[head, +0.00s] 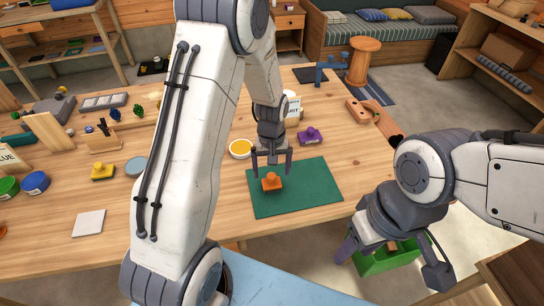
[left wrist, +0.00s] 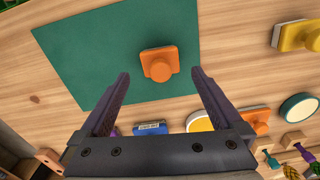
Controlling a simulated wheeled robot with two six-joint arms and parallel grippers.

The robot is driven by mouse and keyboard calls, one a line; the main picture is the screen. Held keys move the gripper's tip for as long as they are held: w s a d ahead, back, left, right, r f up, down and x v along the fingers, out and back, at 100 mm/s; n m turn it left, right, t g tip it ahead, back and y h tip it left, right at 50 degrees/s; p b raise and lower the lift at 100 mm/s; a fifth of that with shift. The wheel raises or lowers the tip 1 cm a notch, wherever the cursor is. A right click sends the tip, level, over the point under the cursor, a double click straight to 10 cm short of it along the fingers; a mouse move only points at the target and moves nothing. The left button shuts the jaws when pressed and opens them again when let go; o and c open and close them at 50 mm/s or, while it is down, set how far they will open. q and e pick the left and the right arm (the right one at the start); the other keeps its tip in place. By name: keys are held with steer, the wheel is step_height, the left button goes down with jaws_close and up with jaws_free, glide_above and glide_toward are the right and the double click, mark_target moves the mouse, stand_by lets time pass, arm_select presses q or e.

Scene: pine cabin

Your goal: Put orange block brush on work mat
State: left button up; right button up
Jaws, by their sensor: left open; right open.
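An orange block brush (head: 271,183) with a round knob lies on the green work mat (head: 310,192), knob up, near the mat's left part. My left gripper (head: 271,160) is open just above and behind it, pointing down. In the left wrist view the brush (left wrist: 158,64) lies on the mat (left wrist: 85,60) beyond the open fingertips, with nothing between the fingers. My right gripper (head: 393,262) is open and empty off the table's front right, over a green crate (head: 385,262).
A purple block (head: 310,136) and a yellow dish (head: 240,149) lie behind the mat. A yellow block (head: 103,171) is at left. Another orange block (left wrist: 255,122) shows in the left wrist view. The mat's right half is clear.

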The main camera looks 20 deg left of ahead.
mark_target(272, 176)
arm_select(q)
step_height(272, 176, up, 7)
steer(key=s+d+r+m, duration=0.3)
steer(key=s+d+r, duration=0.2)
steer(key=d, duration=0.2)
steer(key=s+d+r+m, duration=0.2)
steer(key=s+m, duration=0.3)
steer(key=s, duration=0.4)
steer(key=s+d+r+m+h, duration=0.1)
steer(key=s+d+r+m, duration=0.1)
steer(key=s+d+m, duration=0.3)
steer(key=s, duration=0.4)
steer(key=shift+s+d+r, duration=0.15)
steer(key=shift+s+r, duration=0.05)
steer(key=shift+s, duration=0.2)
